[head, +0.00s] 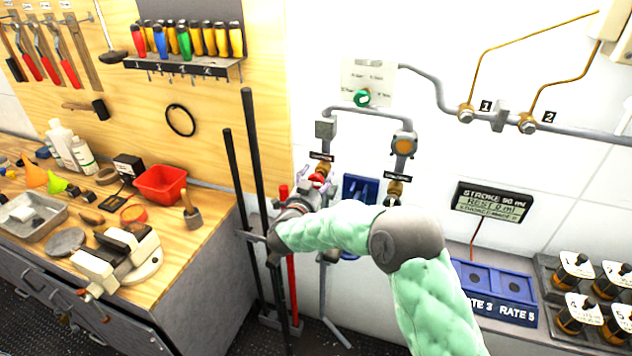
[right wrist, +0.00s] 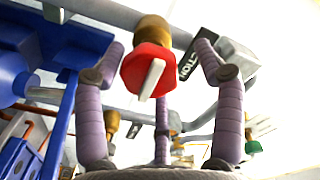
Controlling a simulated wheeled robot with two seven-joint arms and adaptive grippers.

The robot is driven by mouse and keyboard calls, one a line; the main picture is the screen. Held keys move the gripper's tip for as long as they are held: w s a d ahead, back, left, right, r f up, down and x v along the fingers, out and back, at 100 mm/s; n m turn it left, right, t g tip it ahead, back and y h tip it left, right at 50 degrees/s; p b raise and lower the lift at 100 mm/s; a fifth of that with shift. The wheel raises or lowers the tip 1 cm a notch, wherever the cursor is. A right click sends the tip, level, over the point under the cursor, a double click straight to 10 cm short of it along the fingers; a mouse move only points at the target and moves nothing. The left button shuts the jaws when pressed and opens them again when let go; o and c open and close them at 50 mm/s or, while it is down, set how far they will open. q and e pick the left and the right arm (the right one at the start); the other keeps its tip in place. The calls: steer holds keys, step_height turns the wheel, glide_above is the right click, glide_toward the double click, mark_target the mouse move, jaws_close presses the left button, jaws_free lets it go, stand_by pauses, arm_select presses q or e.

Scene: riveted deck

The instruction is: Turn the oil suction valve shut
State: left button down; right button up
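The oil suction valve has a red knob with a white pointer bar (right wrist: 150,72) on a brass body (right wrist: 153,28), in the right wrist view. A black label ending in "CTION" (right wrist: 190,66) is beside it. In the head view the brass fitting (head: 322,168) shows just above my right gripper (head: 314,184), which covers much of the knob. In the right wrist view my right gripper's purple-grey fingers (right wrist: 160,50) stand open on either side of the knob, with gaps; a third finger is behind it. My left gripper is out of view.
A second brass valve (head: 395,188) with its own label is just right. Grey pipes (head: 370,111) run along the white wall above. A stroke display (head: 491,202) and a blue tray (head: 493,290) are farther right. Black rods (head: 255,160) stand close on the left, beside the workbench.

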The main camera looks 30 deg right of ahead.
steer(key=shift+a+f, duration=0.1)
steer(key=shift+f, duration=0.15)
steer(key=shift+a, duration=0.1)
steer(key=v, duration=1.1)
steer(key=shift+s+a, duration=0.2)
steer(key=shift+s, duration=0.15)
steer(key=shift+r, duration=0.1)
